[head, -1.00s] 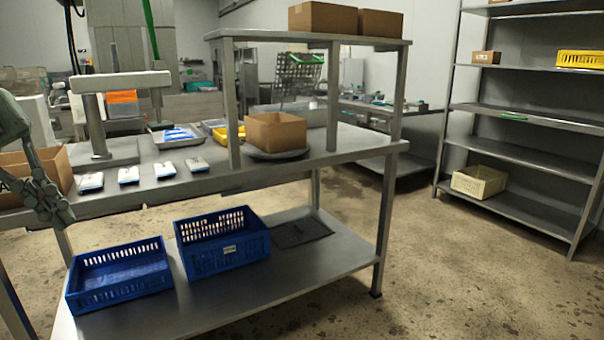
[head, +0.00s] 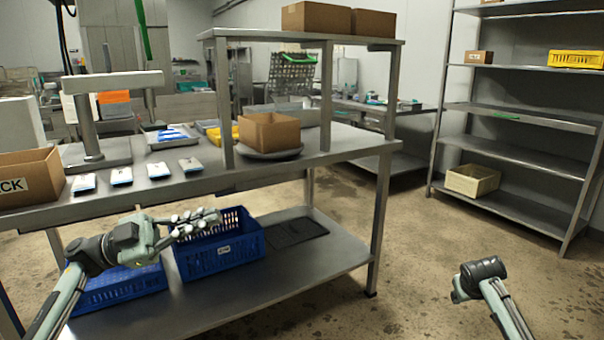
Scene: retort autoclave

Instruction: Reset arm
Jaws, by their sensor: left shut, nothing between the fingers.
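My left gripper (head: 210,219) is shut and empty. It points to the right in front of the table and overlaps the rear blue crate in the picture. My left arm comes in from the lower left. Part of my right arm shows at the lower right over the floor. The right gripper cannot be made out.
The steel table (head: 232,182) holds several white-and-blue packs (head: 159,170), an open cardboard box (head: 268,131) on a round plate and another box (head: 25,180) at left. Two blue crates (head: 220,258) stand on its lower shelf. A rack (head: 515,160) stands at right. Floor between is clear.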

